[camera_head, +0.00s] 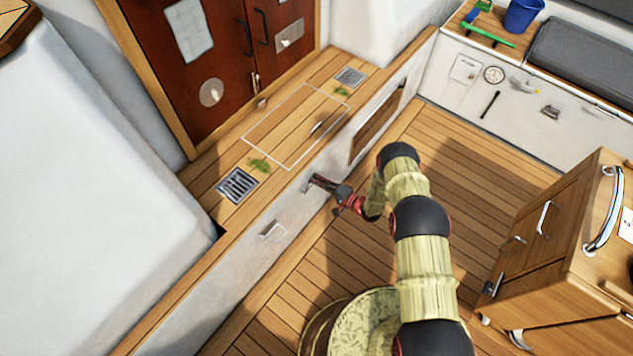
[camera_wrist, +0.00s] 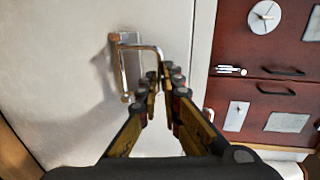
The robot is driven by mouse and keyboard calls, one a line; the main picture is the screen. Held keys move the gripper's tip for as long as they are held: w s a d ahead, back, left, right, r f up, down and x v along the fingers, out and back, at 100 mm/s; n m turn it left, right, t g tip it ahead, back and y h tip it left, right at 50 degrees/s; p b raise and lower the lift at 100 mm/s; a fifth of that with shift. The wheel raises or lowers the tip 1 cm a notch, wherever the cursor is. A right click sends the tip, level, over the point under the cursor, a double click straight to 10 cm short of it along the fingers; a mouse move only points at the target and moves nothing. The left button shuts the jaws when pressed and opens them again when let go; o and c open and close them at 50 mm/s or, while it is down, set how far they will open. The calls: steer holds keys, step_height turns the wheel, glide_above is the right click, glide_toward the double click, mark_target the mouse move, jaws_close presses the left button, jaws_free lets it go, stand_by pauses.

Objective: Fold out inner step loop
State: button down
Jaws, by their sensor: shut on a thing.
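A metal step loop (camera_wrist: 135,47) is mounted on the white riser below the wooden ledge. In the wrist view its end brackets sit on the white wall and its bar stands out from it toward my gripper (camera_wrist: 163,80). My gripper's fingers are closed on the outer part of the loop.
Above the riser is a wooden ledge (camera_head: 215,181) with drain grates (camera_head: 238,186) and red-brown doors (camera_head: 225,45). A wooden cabinet (camera_head: 565,240) with handles stands at the right. A blue bucket (camera_head: 523,15) stands on the far bench. The plank floor (camera_head: 475,130) beyond my arm is clear.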

steer(key=shift+s+d+f+t+y+b, duration=0.4)
steer(key=shift+f+t+y+b, duration=0.25)
steer(key=shift+t+y+b, duration=0.8)
steer(key=shift+s+d+f+t+y+b, duration=0.3)
steer(key=shift+d+f+t+y+b, duration=0.5)
steer(key=shift+b, duration=1.3)
steer(key=shift+s+d+f+t+y+b, duration=0.15)
steer(key=shift+s+f+t+y+b, duration=0.35)
steer(key=shift+y+b, duration=1.1)
steer(key=shift+w+d+f+t+y, duration=0.15)
steer(key=shift+t+y, duration=0.1)
steer(key=shift+t, duration=0.2)
